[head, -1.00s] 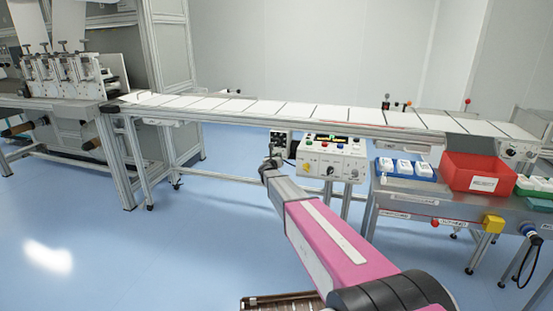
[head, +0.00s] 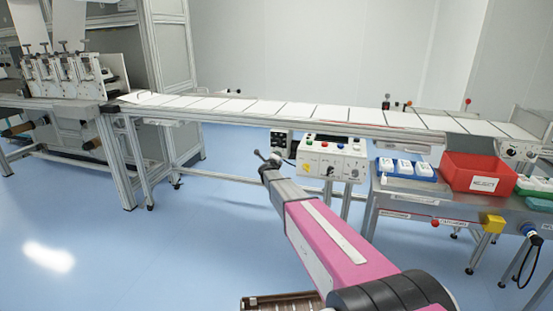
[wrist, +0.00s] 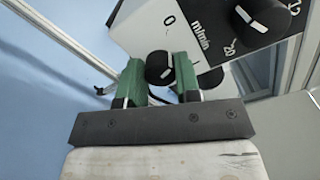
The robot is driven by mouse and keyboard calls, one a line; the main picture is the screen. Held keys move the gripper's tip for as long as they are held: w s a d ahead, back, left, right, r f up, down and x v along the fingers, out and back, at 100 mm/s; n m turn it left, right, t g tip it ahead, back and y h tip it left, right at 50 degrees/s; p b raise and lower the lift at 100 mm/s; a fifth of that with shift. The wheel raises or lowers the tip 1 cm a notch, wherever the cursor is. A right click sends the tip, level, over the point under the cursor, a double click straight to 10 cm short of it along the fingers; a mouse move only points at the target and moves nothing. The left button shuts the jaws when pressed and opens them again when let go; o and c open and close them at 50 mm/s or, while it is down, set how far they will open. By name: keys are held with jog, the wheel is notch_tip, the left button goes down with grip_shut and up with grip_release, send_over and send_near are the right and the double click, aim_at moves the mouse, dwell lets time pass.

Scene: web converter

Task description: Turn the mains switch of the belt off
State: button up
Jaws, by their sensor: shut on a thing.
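In the wrist view, the green fingers of my gripper (wrist: 161,80) stand on both sides of a small black rotary switch (wrist: 159,66) with a white mark and are shut on it. A larger black knob (wrist: 262,16) with a "m/min" scale is above right, outside the fingers. In the head view, my gripper (head: 268,159) is at the left of the control box (head: 340,157) under the belt (head: 300,112). The held switch cannot be made out there.
A small dark box (head: 281,143) hangs left of the control box. At the right, a metal table (head: 412,200) carries a red bin (head: 482,172) and blue trays (head: 405,172). A belt leg (head: 347,200) stands below. The blue floor at left is clear.

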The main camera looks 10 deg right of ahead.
jog(key=shift+f+n, duration=0.1)
jog(key=shift+n, duration=2.2)
jog(key=o, duration=0.9)
jog(key=shift+s, duration=0.1)
jog(key=v, duration=1)
jog(key=shift+s+a, duration=0.2)
jog(key=shift+s, duration=0.05)
jog(key=shift+s+n, duration=0.1)
jog(key=shift+n, duration=0.2)
